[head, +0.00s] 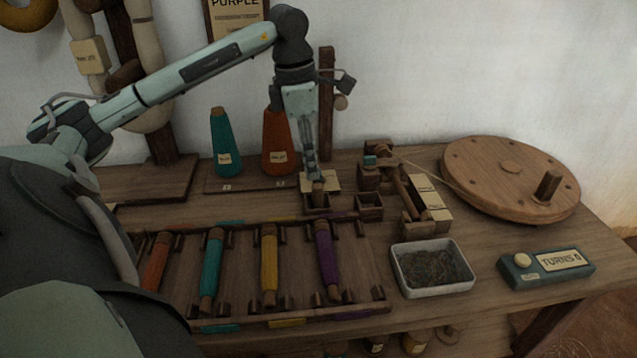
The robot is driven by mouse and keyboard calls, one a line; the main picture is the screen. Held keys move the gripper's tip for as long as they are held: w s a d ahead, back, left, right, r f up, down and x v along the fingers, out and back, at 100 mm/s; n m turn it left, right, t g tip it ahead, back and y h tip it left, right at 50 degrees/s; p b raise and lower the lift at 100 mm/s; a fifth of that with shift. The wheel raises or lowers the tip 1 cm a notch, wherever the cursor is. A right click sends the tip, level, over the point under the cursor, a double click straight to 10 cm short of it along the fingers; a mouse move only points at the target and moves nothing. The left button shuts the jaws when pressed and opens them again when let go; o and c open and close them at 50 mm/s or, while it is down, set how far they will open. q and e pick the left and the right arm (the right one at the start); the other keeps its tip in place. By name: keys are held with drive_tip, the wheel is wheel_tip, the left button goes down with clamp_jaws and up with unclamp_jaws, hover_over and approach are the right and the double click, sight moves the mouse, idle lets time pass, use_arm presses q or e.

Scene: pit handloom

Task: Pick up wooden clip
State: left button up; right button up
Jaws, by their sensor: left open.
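My left gripper (315,180) hangs down from the left arm over the middle of the table, with its fingertips just above a small wooden box (316,204). A small brown piece, perhaps the wooden clip (318,188), shows at the fingertips, at the top of that box. The fingers partly cover it, and I cannot tell whether they touch it. The gripper is open. My right gripper is not in view.
A teal cone (226,145) and an orange cone (277,143) stand behind. A rack (345,309) of coloured bobbins lies in front. At right are a second small box (369,207), a winder (402,190), a wooden wheel (480,190), a metal tray (433,290) and a turns counter (547,267).

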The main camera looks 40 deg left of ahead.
sight(317, 186)
use_arm(q)
drive_tip(key=f, duration=0.2)
drive_tip(key=d+f, duration=0.1)
drive_tip(key=f, duration=0.4)
drive_tip(key=shift+w+d+f, duration=0.1)
drive_tip(key=shift+w+d, duration=0.15)
drive_tip(key=c, duration=1)
